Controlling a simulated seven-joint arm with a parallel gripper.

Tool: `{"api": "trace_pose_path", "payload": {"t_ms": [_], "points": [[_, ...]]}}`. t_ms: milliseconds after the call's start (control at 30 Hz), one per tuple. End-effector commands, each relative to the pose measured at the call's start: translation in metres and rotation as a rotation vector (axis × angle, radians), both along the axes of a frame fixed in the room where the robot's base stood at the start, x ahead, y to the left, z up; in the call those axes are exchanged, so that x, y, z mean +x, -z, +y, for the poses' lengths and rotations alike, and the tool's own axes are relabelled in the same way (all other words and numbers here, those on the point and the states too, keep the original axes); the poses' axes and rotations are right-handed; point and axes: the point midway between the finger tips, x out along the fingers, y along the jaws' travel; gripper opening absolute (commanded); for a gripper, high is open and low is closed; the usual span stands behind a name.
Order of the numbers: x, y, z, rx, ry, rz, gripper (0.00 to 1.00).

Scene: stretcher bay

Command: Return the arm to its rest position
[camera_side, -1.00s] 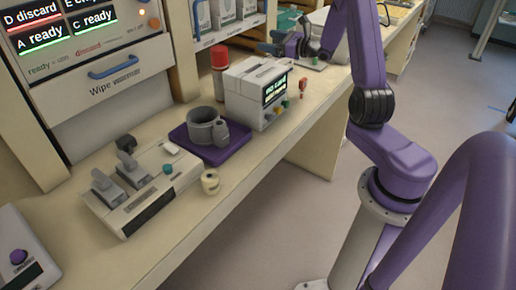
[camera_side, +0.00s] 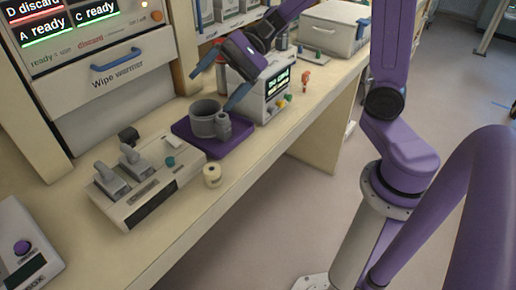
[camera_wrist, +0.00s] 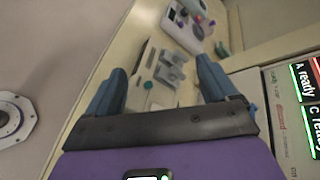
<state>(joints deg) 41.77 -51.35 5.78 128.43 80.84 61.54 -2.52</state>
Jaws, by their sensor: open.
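My gripper (camera_side: 230,84) is open with nothing between its blue fingers. In the side view it hangs above the bench, in front of or beside the white device with a lit screen (camera_side: 275,84), behind the purple tray (camera_side: 207,144). My purple arm reaches to it from the right and back, raised and bent. In the wrist view the two fingers of my gripper (camera_wrist: 162,82) stand wide apart, with the bench and the grey lever unit (camera_wrist: 166,72) seen between them. The red-capped bottle seen earlier is mostly hidden by the hand.
The tray holds a grey mug (camera_side: 205,120) and a small grey bottle. The lever unit also shows in the side view (camera_side: 150,196), with a cream roll (camera_side: 212,176) nearby. A pale case (camera_side: 330,30) stands farther back. The wipe warmer (camera_side: 112,82) borders the bench.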

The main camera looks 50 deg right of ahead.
Motion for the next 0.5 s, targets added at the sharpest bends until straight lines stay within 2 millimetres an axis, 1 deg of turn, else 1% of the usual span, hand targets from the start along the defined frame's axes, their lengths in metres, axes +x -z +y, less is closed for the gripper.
{"api": "trace_pose_path", "payload": {"t_ms": [33,67,100,167,200,300,400,500], "points": [[-0.027,0.006,0.009,-0.059,-0.105,-0.022,0.86],[-0.042,0.011,0.012,-0.097,-0.168,-0.038,0.86],[-0.062,0.017,0.015,-0.145,-0.251,-0.058,0.86],[-0.089,0.026,0.015,-0.218,-0.374,-0.096,0.86],[-0.107,0.032,0.014,-0.265,-0.455,-0.126,0.86],[-0.146,0.046,0.004,-0.381,-0.656,-0.209,0.86],[-0.176,0.058,-0.011,-0.491,-0.851,-0.313,0.86],[-0.199,0.068,-0.029,-0.593,-1.039,-0.433,0.86]]}}
